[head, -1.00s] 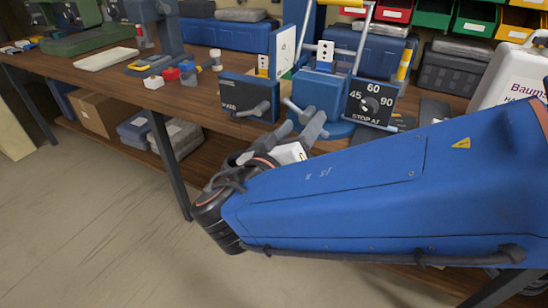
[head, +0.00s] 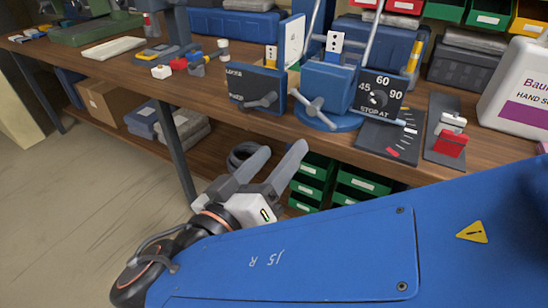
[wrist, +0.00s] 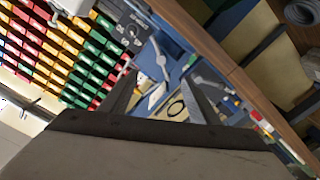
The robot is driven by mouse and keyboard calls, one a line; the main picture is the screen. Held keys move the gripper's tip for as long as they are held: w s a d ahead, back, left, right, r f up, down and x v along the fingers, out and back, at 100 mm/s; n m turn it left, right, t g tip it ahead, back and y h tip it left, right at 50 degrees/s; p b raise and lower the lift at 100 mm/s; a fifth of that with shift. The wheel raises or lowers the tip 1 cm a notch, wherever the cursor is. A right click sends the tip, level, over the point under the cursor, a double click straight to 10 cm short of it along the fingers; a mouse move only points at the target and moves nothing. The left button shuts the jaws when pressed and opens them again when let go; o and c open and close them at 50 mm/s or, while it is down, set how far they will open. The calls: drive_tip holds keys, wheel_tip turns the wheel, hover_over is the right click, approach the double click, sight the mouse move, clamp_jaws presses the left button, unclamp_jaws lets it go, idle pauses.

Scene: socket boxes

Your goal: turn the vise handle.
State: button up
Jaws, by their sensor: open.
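The blue vise (head: 328,78) stands on a round blue base at the front of the workbench. Its grey handle (head: 316,112) is a bar on a hub on the vise's front, tilted in the head view. My gripper (head: 283,149) is open and empty, below and left of the handle, apart from it and in front of the bench edge. In the wrist view my two dark fingers (wrist: 160,82) are spread, with the blue vise (wrist: 176,54) beyond them. The exact gap to the handle is hard to judge.
A dark panel with a lever (head: 262,101) stands left of the vise. A dark plate with a red block (head: 450,143) and a white jug (head: 515,95) are further right. Green bins (head: 315,172) sit under the bench.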

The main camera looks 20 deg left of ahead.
drive_tip(key=shift+s, duration=0.35)
drive_tip(key=c, duration=0.4)
drive_tip(key=n, duration=0.3)
approach(311, 111)
drive_tip(key=w, duration=0.7)
drive_tip(key=w+d, duration=0.1)
drive_tip(key=w, duration=0.3)
drive_tip(key=shift+r, duration=0.1)
drive_tip(key=shift+c, duration=0.2)
drive_tip(key=shift+n, duration=0.3)
clamp_jaws()
